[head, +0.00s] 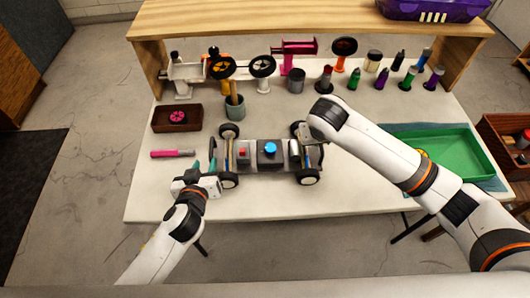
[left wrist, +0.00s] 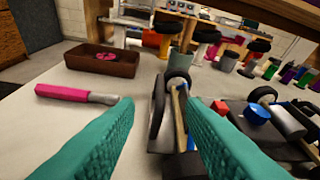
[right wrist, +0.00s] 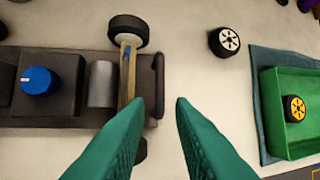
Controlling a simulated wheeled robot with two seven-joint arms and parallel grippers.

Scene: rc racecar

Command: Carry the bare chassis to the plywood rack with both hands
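The bare chassis (head: 280,160) lies on the white table with wheels at its corners and a blue knob in the middle. My left gripper (head: 207,170) is at its left end; in the left wrist view (left wrist: 160,105) its teal fingers are spread, with the left-end wheel and axle seen between and beyond them. My right gripper (right wrist: 160,100) is at the right end, its fingers apart, with the dark end bumper (right wrist: 158,78) near the gap. The right arm hides that end in the head view. The plywood rack (head: 230,20) spans the table's back edge.
A green tray (head: 478,165) with a yellow-hubbed wheel (right wrist: 295,108) sits at the right. A loose white-hubbed wheel (right wrist: 224,41) lies beyond the right end. A brown tray (head: 160,122) and pink-handled tool (head: 172,153) lie left. Paint bottles and stands line the back; a purple bin (head: 430,10) tops the rack.

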